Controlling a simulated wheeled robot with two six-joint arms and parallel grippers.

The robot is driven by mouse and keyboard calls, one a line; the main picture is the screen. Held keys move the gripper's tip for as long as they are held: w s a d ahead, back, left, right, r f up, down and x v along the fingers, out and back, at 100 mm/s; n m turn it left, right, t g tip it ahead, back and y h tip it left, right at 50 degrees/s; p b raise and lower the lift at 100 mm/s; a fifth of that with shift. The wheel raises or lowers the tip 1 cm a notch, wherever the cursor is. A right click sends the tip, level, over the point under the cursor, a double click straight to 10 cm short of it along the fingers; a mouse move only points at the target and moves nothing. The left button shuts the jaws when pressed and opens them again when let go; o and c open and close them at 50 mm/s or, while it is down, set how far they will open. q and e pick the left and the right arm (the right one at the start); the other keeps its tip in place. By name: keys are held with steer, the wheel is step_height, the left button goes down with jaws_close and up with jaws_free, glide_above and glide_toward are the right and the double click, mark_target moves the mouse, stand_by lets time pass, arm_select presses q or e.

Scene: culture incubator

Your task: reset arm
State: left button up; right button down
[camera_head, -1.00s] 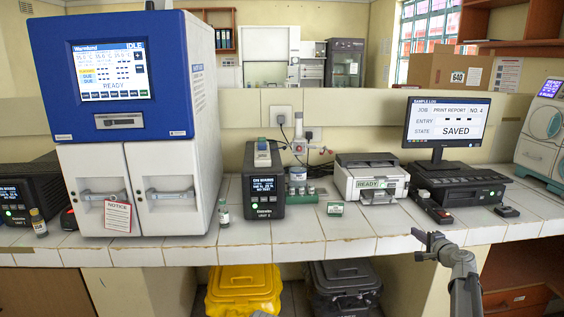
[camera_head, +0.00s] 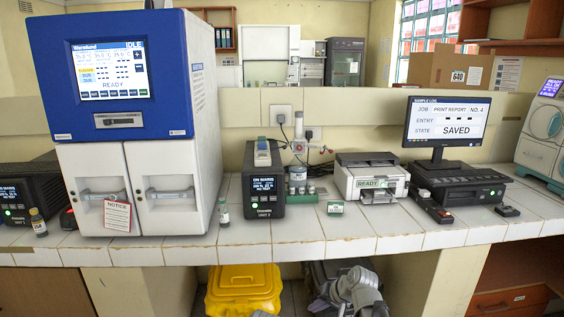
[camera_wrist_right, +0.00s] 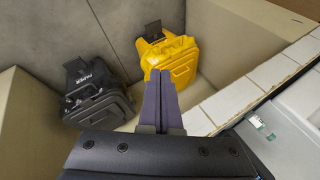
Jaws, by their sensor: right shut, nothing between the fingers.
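My right arm and gripper (camera_head: 342,286) show low in the head view, below the counter's front edge and in front of the dark bin. In the right wrist view the two fingers of the right gripper (camera_wrist_right: 160,90) lie together, shut and empty. They point down toward the floor, between the black bin (camera_wrist_right: 98,95) and the yellow bin (camera_wrist_right: 172,58), apart from both. My left gripper is in neither view.
The tiled counter (camera_head: 270,245) carries the blue and white incubator (camera_head: 125,50), a dark control unit (camera_head: 264,185), a printer (camera_head: 370,178) and a monitor (camera_head: 446,122) reading SAVED. In the wrist view the counter edge runs close on the right.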

steer(key=s+a+f+n+g+h, duration=0.2)
steer(key=s+n+h, duration=0.1)
steer(key=s, duration=0.8)
steer(key=s+a+f+n+g+h, duration=0.2)
steer(key=s+n+g+h, duration=0.15)
steer(key=s, duration=0.75)
step_height(320, 180, up, 13)
steer(key=p, duration=1.2)
steer(key=shift+w+t+p, duration=0.15)
steer(key=shift+t+p, duration=0.15)
steer(key=shift+t, duration=0.05)
steer(key=shift+f, duration=0.15)
